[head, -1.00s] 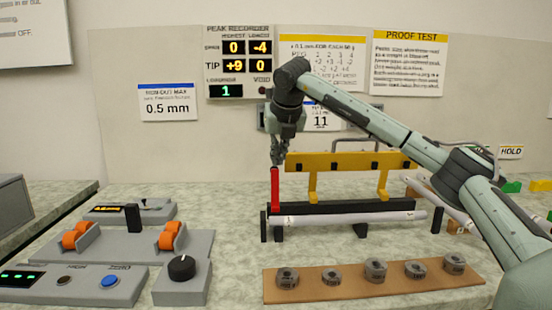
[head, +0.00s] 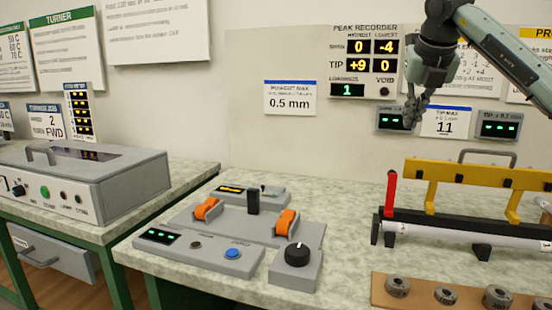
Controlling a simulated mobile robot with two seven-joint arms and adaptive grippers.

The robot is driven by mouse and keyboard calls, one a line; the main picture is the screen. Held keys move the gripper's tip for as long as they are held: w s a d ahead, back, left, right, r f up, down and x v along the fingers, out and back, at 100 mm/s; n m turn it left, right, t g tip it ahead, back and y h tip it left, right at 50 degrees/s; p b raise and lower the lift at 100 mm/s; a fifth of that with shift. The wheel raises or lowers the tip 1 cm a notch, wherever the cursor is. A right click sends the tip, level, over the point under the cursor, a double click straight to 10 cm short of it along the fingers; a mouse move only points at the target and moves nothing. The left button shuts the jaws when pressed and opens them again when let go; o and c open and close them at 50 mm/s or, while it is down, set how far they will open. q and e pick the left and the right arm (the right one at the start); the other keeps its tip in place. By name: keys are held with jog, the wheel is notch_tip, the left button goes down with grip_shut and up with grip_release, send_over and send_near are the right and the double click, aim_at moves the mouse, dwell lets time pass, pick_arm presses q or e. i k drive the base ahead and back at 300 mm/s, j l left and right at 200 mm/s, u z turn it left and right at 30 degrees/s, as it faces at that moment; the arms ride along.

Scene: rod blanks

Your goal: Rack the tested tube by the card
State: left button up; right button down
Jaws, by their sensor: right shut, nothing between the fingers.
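A pale tube (head: 460,236) lies along the black test stand (head: 440,221) at the right and runs out of the picture. A red upright piece (head: 391,192) stands at the stand's left end. The yellow rack (head: 445,172) stands behind the tube. My right gripper (head: 410,122) is shut and empty, above and apart from the red piece, in front of the wall displays. The card with the correction lines is mostly hidden behind my right arm, and only the edge of the proof test card (head: 541,33) shows. My left gripper is not in view.
A roller gauge (head: 250,232) with orange rollers and a black knob (head: 297,255) stands mid-bench. A brown strip (head: 418,295) with several ring weights lies at the front right. The peak recorder (head: 365,62) is on the wall. A grey turner machine (head: 85,180) stands on the left bench.

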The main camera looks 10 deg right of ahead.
aim_at(478, 239)
jog(key=k, duration=1)
